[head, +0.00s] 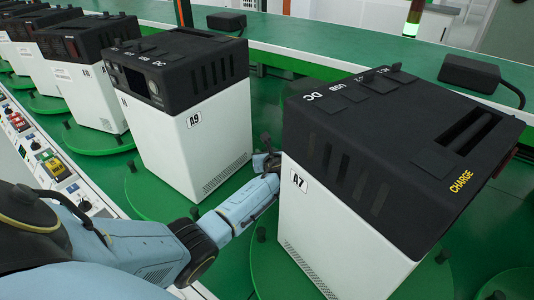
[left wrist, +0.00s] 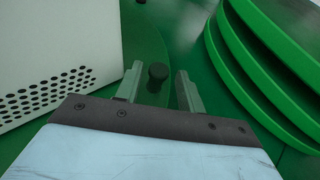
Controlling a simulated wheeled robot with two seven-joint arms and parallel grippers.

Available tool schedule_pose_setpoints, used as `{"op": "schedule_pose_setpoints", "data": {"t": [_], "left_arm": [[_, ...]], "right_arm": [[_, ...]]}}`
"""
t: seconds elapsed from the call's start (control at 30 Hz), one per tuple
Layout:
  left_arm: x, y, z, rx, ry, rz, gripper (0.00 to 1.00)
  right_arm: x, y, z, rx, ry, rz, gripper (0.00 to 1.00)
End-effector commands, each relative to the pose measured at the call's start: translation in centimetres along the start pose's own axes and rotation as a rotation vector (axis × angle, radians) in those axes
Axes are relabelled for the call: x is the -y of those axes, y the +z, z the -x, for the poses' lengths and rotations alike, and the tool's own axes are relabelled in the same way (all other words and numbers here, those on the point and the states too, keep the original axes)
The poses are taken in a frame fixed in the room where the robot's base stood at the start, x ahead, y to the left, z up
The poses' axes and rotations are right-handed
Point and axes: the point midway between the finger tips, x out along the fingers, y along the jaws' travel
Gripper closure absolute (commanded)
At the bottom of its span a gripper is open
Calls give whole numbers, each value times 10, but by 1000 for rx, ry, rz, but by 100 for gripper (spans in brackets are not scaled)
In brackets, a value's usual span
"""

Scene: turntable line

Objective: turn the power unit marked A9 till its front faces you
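The power unit marked A9 (head: 170,150) is a white box with a black top. It stands on a green turntable (head: 143,200) with black pegs around its rim. Its face with a small screen and dial points to the picture's left, and the A9 label side faces right-front. My left gripper (head: 267,162) is low between A9 and the unit marked A7, partly hidden by A7. In the left wrist view its fingers (left wrist: 158,85) are apart, with a black peg (left wrist: 157,74) between them and gaps on both sides. A white vented wall (left wrist: 55,55) is at left. My right gripper is not in view.
The A7 unit (head: 330,230) stands close on the right, on its own turntable (head: 262,262). More units (head: 85,85) line up at back left. Green curved edges (left wrist: 255,70) lie right of the fingers. A control strip (head: 45,150) runs along the left; black adapters (head: 470,72) lie behind.

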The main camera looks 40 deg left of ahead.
Motion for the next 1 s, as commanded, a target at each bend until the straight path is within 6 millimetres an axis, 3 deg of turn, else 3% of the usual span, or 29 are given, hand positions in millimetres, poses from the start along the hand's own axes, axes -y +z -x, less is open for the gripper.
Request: {"op": "schedule_pose_setpoints", "data": {"t": [0.37,0.57,0.8,1.0], "left_arm": [[-1,8,2,2,2,1,60],[-1,42,16,4,0,1,60],[0,80,33,3,0,1,60],[0,93,38,1,1,0,60]], "right_arm": [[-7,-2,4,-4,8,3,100],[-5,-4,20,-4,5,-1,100],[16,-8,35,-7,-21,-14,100],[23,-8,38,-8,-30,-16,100]]}}
